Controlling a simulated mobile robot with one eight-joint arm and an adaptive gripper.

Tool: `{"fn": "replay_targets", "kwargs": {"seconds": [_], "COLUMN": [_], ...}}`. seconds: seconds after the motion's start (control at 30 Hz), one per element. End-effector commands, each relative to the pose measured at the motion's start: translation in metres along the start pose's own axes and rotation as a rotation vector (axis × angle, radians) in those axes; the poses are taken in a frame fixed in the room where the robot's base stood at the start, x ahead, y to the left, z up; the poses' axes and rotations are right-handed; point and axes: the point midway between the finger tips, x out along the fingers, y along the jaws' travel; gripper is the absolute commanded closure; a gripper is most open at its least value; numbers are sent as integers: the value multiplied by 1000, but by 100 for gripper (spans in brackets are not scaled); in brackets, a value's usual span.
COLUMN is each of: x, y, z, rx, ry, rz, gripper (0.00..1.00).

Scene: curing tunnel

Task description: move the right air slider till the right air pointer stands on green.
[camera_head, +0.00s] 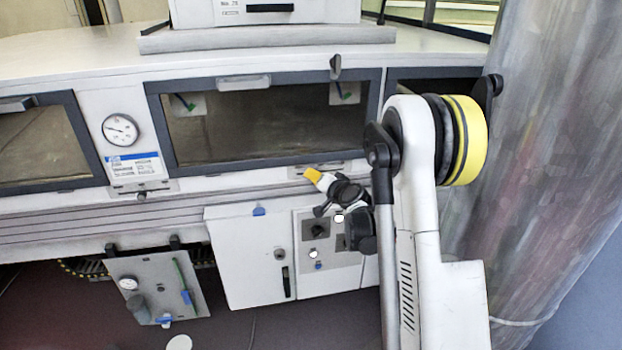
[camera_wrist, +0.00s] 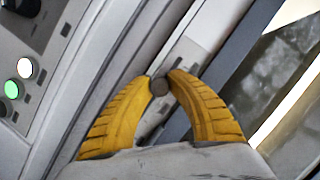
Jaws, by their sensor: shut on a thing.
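My gripper (camera_head: 306,174) is at the grey ledge below the middle window in the head view. In the wrist view, its two yellow fingers (camera_wrist: 160,80) are shut on a small dark round knob, which looks like the right air slider (camera_wrist: 159,88). The slider sits on a pale strip along the machine front, and its travel is partly hidden by the fingers. Behind the window glass at the upper right is a small pale plate with a green mark (camera_head: 345,94), possibly the right air pointer's dial. It is too small to tell where any pointer stands.
A similar plate (camera_head: 188,104) shows at the window's left. A round gauge (camera_head: 119,130) and a small knob (camera_head: 142,195) are further left. A control box (camera_head: 330,248) with lamps is below my gripper; a green lamp (camera_wrist: 12,89) is lit. A grey column stands at the right.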

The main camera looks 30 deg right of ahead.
Motion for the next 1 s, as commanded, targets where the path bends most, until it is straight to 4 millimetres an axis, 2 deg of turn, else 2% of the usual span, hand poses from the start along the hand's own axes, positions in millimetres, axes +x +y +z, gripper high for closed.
{"fn": "replay_targets", "kwargs": {"seconds": [0.17,0.4,0.43,0.5,0.83,1.0], "x": [-7,-7,-7,-7,-8,-29], "y": [19,20,19,19,19,19], "z": [-18,-18,-18,-18,-18,-18], "rx": [2,0,0,1,1,2], "ry": [2,1,1,1,2,3], "rz": [2,0,0,0,1,1], "gripper": [100,100,77,56,56,56]}}
